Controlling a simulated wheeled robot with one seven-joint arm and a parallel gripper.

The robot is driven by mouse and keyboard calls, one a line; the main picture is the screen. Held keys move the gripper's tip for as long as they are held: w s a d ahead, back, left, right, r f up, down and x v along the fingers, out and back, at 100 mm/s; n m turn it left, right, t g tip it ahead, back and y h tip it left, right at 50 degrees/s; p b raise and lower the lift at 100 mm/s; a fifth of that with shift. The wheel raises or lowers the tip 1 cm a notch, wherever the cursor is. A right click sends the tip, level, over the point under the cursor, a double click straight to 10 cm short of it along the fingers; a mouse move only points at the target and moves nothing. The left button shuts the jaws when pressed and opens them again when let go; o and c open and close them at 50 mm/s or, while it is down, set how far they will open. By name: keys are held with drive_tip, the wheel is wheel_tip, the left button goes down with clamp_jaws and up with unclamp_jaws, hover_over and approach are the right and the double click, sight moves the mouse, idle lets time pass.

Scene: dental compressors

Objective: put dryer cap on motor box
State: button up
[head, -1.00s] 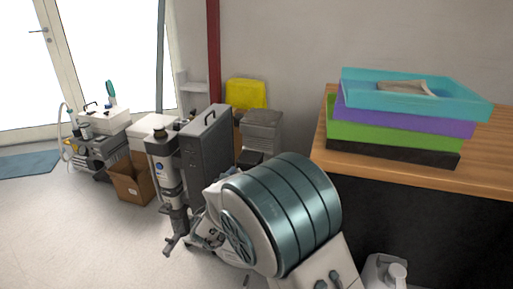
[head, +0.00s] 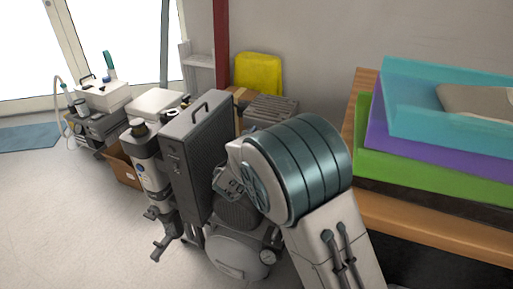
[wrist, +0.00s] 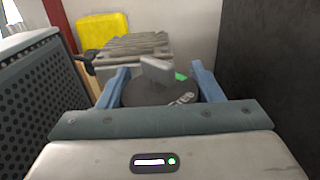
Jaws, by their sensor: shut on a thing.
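My gripper (wrist: 160,80) shows in the wrist view with its two blue fingers on either side of a dark round piece, which I take to be the dryer cap (wrist: 145,94). A pale grey block shows above it, between the fingertips. In the head view my gripper (head: 228,184) is small and partly hidden by my wrist, above a compressor and right of a tall grey cabinet. That cabinet (head: 197,155) has a top handle and may be the motor box; I cannot tell for sure. Its perforated side (wrist: 38,105) fills the left of the wrist view.
A white-and-grey dryer column (head: 150,170) stands left of the cabinet. A compressor tank (head: 236,256) is below my gripper. A ribbed grey box (head: 272,108) and a yellow container (head: 258,73) stand behind. Stacked coloured trays (head: 440,165) sit on the counter at right. Floor at left is clear.

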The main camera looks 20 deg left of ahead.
drive_tip(key=w+a+f, duration=0.1)
drive_tip(key=w+f, duration=0.1)
drive_tip(key=w+a+f+b, duration=0.1)
drive_tip(key=w+a, duration=0.1)
drive_tip(key=w, duration=0.1)
drive_tip(key=w+a+f+b, duration=0.1)
drive_tip(key=w+a+f, duration=0.1)
drive_tip(key=shift+w+a+f, duration=0.15)
drive_tip(key=shift+w+f, duration=0.15)
drive_tip(key=shift+f, duration=0.05)
drive_tip(key=shift+f+b, duration=0.85)
drive_tip(key=shift+f, duration=1.1)
drive_tip(key=shift+f, duration=0.15)
drive_tip(key=o, duration=1)
drive_tip(key=shift+o, duration=0.2)
drive_tip(key=shift+r, duration=0.25)
drive_tip(key=s+p, duration=0.1)
drive_tip(key=s, duration=0.7)
drive_tip(key=s+a+p, duration=0.1)
drive_tip(key=s, duration=0.3)
drive_tip(key=shift+f+p, duration=0.1)
drive_tip(key=shift+p, duration=0.2)
